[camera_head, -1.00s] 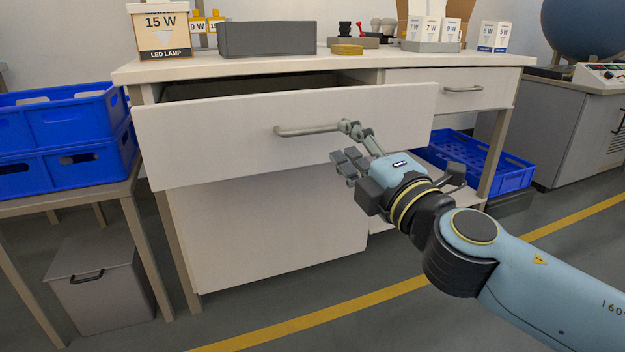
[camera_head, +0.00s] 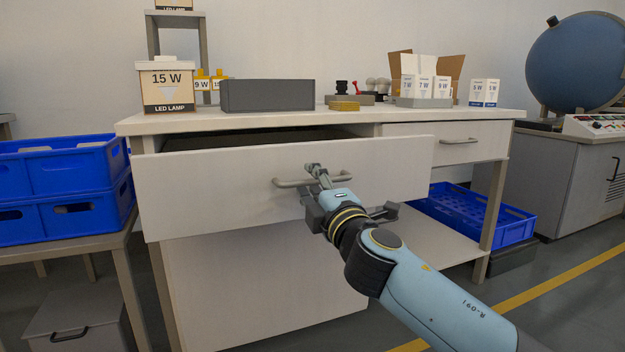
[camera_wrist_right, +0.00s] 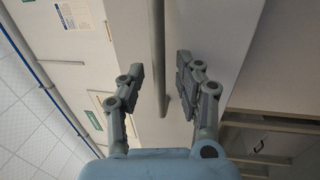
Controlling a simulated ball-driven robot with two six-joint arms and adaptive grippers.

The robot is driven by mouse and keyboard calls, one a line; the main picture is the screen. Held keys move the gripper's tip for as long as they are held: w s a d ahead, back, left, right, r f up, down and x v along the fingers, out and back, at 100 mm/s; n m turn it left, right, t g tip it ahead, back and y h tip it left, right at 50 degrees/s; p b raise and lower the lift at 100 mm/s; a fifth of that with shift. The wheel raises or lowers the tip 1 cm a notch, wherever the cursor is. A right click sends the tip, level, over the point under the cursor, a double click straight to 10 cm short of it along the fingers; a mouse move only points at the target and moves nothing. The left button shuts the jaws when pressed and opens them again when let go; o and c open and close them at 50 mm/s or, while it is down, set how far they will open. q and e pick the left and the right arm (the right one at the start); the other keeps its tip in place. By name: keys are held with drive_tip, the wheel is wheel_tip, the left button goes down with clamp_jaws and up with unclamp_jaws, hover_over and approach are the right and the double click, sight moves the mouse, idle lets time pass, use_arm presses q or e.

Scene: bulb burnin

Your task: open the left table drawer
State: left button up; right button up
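The left table drawer (camera_head: 230,198) has a pale front that stands out from the table, with a dark gap showing above it. Its grey bar handle (camera_head: 290,183) runs across the upper middle of the front; the handle also shows in the right wrist view (camera_wrist_right: 158,40). My right gripper (camera_head: 312,188) is at the handle. In the right wrist view its two fingers (camera_wrist_right: 160,68) are apart, one on each side of the bar, with gaps showing on both sides. My left gripper is not in view.
On the tabletop (camera_head: 350,116) stand a grey bin (camera_head: 267,95), a 15 W lamp box (camera_head: 167,87) and small bulb boxes (camera_head: 485,92). The right drawer (camera_head: 420,143) is shut.

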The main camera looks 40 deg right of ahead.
drive_tip(key=shift+w, duration=0.25)
clamp_jaws()
drive_tip(key=shift+s, duration=0.1)
idle(0.3)
